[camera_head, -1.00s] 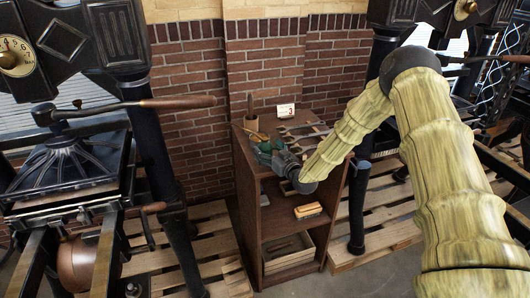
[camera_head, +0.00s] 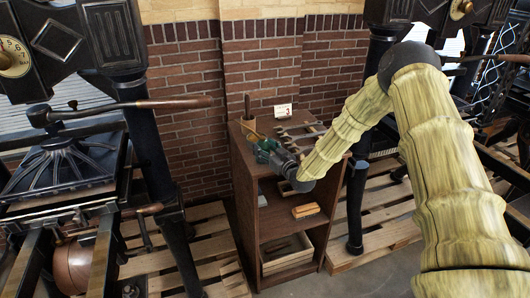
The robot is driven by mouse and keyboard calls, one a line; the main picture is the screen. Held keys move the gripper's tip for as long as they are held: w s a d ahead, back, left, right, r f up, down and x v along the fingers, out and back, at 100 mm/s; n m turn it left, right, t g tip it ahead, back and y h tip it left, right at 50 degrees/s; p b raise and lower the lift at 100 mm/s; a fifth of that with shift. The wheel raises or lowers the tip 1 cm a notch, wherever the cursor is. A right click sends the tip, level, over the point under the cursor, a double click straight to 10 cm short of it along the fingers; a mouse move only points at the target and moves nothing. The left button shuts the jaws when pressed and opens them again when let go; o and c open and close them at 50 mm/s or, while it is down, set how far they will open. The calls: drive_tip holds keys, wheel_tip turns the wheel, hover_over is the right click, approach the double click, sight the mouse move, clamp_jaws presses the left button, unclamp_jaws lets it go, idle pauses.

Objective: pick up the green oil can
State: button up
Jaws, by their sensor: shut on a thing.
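The green oil can (camera_head: 267,146) is at the top of the brown wooden cabinet (camera_head: 247,206), near its left front part. My gripper (camera_head: 272,152) reaches it from the right and is shut on it. The gripper covers part of the can. I cannot tell whether the can's base still touches the cabinet top.
A cup with a stick in it (camera_head: 249,125), a small calendar card (camera_head: 283,111) and a slatted rack (camera_head: 302,134) stand on the cabinet top. A brush (camera_head: 306,210) lies on a shelf below. Large black presses flank the cabinet (camera_head: 60,165), with wooden pallets (camera_head: 385,218) on the floor.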

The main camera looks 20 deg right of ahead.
drive_tip(key=shift+r+b, duration=0.55)
drive_tip(key=shift+r, duration=0.2)
drive_tip(key=s+a+r+b, duration=0.1)
drive_tip(key=s+r+b, duration=0.2)
drive_tip(key=s, duration=1.3)
drive_tip(key=b, duration=0.3)
drive_tip(key=shift+a+b, duration=0.3)
drive_tip(key=shift+b, duration=0.1)
drive_tip(key=shift+f, duration=0.15)
